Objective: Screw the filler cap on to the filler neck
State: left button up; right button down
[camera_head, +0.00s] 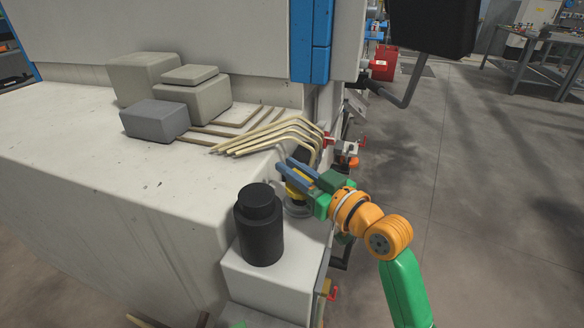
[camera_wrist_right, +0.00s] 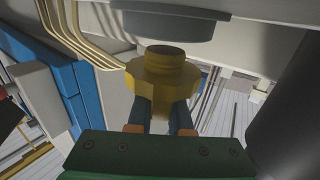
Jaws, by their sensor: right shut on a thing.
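The yellow filler cap (camera_wrist_right: 160,80) is lobed, with a narrower round collar. My right gripper (camera_head: 285,170) is shut on it, with a blue finger on either side in the right wrist view. In the head view the fingers mostly hide the cap, and only some yellow (camera_head: 295,188) shows. A round grey fitting (camera_head: 297,209), which looks like the filler neck, is just below the cap on the white housing. It also seems to be the grey disc (camera_wrist_right: 165,22) facing the cap's collar in the wrist view. I cannot tell whether they touch. My left gripper is not in view.
A black cylinder (camera_head: 259,232) stands close beside the fitting on the white housing (camera_head: 270,288). Bent brass-coloured pipes (camera_head: 265,138) lie behind the gripper. Grey blocks (camera_head: 155,118) sit on the white machine ledge (camera_head: 80,145). Open floor (camera_head: 480,200) lies to the right.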

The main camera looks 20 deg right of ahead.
jog(key=shift+f+b, duration=0.95)
jog(key=shift+f, duration=0.35)
jog(key=c, duration=0.8)
grip_release()
jog(key=shift+o, duration=0.2)
jog(key=v, duration=0.7)
jog(key=shift+d, duration=0.1)
